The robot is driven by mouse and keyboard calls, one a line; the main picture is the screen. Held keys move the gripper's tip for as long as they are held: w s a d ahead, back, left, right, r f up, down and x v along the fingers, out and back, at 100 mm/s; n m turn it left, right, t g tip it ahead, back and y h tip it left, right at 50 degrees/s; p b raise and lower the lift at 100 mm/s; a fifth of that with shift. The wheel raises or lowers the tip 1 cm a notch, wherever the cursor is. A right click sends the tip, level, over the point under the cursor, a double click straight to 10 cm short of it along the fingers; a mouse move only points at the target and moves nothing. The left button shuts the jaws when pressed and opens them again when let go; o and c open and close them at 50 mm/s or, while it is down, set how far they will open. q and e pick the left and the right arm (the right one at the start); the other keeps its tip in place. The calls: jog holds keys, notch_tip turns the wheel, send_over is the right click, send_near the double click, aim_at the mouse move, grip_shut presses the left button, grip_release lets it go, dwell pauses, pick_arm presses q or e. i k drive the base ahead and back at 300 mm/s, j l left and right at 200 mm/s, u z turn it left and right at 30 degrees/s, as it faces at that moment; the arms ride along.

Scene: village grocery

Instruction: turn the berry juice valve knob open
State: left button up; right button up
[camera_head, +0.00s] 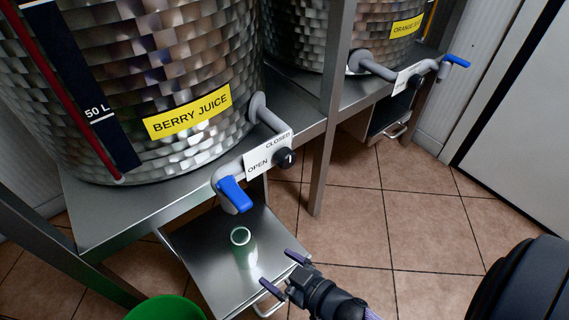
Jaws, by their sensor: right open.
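The berry juice valve knob (286,158) is a small black round knob with a white mark. It sits on the grey pipe at the right edge of a white plate (262,158) reading OPEN at lower left and CLOSED at upper right. I cannot tell surely which word the mark points to. A blue lever (234,194) is on the spout at the pipe's left end. My right gripper (284,273) is open and empty, below the knob in the picture and apart from it, by the lower shelf's right edge. My left gripper is not in view.
The steel berry juice tank (190,80) stands on a metal rack. A glass (242,246) stands on the lower shelf (205,265) below the spout. A rack post (325,150) rises right of the knob. A green container (166,309) is at bottom left.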

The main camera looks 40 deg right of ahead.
aim_at(284, 158)
jog(key=k+l, duration=0.2)
jog(key=k, duration=0.3)
jog(key=k+l, duration=0.15)
jog(key=k, duration=0.3)
